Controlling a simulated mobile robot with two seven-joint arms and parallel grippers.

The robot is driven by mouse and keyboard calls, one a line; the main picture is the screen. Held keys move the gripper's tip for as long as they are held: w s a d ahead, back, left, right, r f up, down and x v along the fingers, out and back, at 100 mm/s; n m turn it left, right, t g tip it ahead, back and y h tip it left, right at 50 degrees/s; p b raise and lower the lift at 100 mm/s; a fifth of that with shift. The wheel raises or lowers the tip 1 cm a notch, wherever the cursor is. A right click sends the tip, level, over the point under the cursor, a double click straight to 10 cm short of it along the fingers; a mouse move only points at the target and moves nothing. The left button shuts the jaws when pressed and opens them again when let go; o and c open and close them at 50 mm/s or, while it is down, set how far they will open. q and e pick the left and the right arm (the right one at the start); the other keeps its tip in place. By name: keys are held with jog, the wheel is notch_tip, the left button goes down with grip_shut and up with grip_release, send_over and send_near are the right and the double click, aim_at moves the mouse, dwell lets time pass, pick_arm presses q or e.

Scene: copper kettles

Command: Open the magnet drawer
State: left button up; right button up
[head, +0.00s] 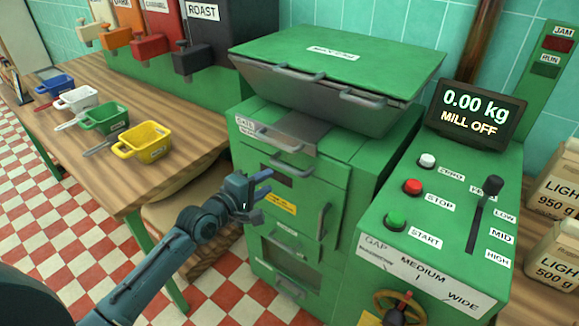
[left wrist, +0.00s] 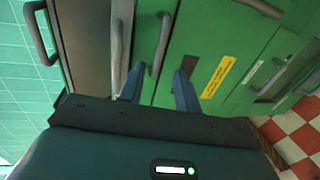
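The green mill cabinet (head: 345,180) has several grey handles on its front. An upper handle (head: 275,136) sits beside a small label too small to read. A second handle (head: 292,168) is just below it, on a front panel that looks shut; I cannot read which one is the magnet drawer. My left gripper (head: 266,184) is open and empty in front of this panel, below and left of the second handle. In the left wrist view, the second handle (left wrist: 160,45) lies ahead, between the directions of the two fingers (left wrist: 159,70), apparently untouched. My right gripper is not in view.
A vertical handle (head: 324,221) and a lower handle (head: 290,287) also stick out from the cabinet. A control panel (head: 450,230) stands at right. A wooden table (head: 120,180) with several coloured scoops is at left. The checkered floor (head: 60,220) shows free room.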

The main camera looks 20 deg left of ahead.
aim_at(287, 170)
pick_arm(q)
jog(key=b+x, duration=0.1)
jog(key=x, duration=0.9)
jog(key=shift+w, duration=0.15)
jog(key=shift+c, duration=0.5)
grip_shut()
